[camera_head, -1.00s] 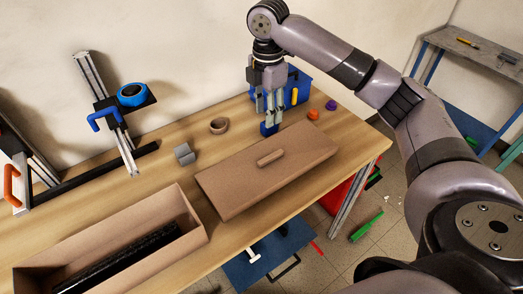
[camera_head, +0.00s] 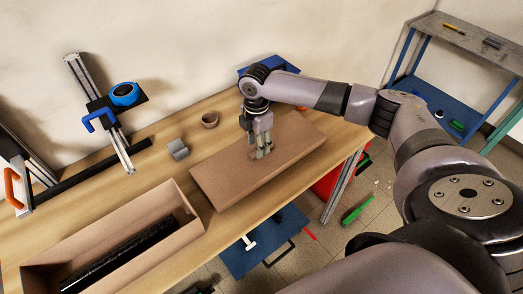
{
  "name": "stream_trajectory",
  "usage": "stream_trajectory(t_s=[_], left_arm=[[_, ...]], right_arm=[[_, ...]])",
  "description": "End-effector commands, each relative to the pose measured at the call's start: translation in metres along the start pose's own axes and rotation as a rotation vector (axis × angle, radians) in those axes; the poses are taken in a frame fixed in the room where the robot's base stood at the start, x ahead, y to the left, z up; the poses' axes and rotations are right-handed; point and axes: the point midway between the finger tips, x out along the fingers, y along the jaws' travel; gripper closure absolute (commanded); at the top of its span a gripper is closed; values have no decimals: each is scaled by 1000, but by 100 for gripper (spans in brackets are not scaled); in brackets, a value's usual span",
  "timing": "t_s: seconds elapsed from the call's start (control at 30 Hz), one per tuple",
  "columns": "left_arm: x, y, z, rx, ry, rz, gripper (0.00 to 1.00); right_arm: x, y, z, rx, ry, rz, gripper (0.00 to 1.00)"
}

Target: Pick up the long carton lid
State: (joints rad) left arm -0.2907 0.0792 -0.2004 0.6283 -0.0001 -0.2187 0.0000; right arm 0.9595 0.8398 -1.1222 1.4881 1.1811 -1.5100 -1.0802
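The long carton lid (camera_head: 222,185) is a flat brown cardboard piece lying on the wooden table, right of the open carton. My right gripper (camera_head: 262,154) is over the middle of the lid, pointing down at the place of its raised handle. The fingers hide the handle, and I cannot tell whether they are open or closed on it. The lid lies flat on the table. The open long carton (camera_head: 188,208) stands at the front left with a black carbon tow roll (camera_head: 120,255) inside. My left gripper is not in view.
A grey block (camera_head: 178,149) and a tape ring (camera_head: 209,119) lie behind the lid. A stand with a blue-rimmed black reel (camera_head: 125,94) and clamps is at the left. A blue bin (camera_head: 285,64) is partly hidden behind my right arm. A metal shelf (camera_head: 470,45) stands at the right.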

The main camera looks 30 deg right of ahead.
Motion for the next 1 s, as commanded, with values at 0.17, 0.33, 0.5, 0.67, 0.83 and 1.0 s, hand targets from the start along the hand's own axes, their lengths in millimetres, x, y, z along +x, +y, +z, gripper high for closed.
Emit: stream_trajectory(t_s=[0.17,0.33,0.5,0.67,0.83,1.0], left_arm=[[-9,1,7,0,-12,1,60],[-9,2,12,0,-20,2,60],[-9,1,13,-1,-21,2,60],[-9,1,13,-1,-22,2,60],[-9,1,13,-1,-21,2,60],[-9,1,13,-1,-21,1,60]], right_arm=[[21,-1,0,1,-1,-2,62],[26,0,0,0,-1,1,62],[26,0,0,0,0,1,66],[26,0,0,0,0,1,76],[25,0,0,0,0,1,88],[25,0,0,0,0,1,99]])
